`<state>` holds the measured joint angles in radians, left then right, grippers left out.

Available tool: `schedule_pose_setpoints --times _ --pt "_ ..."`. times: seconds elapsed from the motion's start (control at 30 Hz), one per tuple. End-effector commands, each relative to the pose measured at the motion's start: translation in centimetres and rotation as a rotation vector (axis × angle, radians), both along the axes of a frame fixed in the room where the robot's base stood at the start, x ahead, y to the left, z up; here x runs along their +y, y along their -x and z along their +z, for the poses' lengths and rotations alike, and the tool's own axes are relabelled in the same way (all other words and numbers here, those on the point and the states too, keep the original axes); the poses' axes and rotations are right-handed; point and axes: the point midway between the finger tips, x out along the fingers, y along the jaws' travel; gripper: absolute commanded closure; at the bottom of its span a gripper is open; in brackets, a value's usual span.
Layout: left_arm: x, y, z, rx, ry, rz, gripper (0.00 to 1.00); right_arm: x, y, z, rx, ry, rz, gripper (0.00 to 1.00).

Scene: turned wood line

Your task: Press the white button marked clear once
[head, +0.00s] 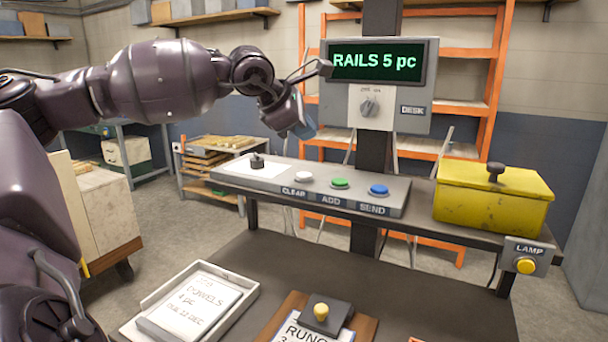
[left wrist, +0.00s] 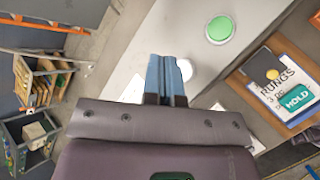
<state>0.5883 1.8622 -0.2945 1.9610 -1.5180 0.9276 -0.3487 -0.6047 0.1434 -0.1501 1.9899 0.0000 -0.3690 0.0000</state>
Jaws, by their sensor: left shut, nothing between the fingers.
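The white button (head: 303,176) sits on the sloped grey panel (head: 225,177), above the label CLEAR, left of the green button (head: 340,183) marked ADD and the blue button (head: 379,190) marked SEND. My left gripper (head: 303,129) is shut and empty, above the panel and apart from the white button in the head view. In the left wrist view, the blue fingertips (left wrist: 166,72) partly cover the white button (left wrist: 185,69), and the green button (left wrist: 219,29) is up and to the right. The display (head: 375,61) reads RAILS 5 pc. My right gripper is not in view.
A black knob (head: 257,161) stands on a white sheet at the panel's left end. A yellow box (head: 493,200) and a lamp switch (head: 526,262) are at the right. A dowels tray (head: 240,293) and a rungs clipboard (head: 295,301) lie on the lower table.

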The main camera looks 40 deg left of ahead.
Motion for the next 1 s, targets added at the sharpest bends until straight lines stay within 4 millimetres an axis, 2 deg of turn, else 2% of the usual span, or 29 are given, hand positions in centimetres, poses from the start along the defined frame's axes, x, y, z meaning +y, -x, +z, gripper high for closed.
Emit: schedule_pose_setpoints --times 0.2,0.4,0.63,1.0 --pt "0.0 0.0 -2.8 0.004 0.000 0.000 1.00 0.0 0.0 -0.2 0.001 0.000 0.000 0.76" --pt "0.0 0.0 -4.8 0.003 -0.001 0.001 1.00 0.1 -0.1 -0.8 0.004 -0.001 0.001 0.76" --pt "0.0 0.0 -5.6 0.001 -0.001 0.001 1.00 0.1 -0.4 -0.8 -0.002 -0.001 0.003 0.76" --pt "0.0 0.0 -5.6 0.000 0.000 0.000 1.00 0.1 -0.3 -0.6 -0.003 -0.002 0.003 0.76"
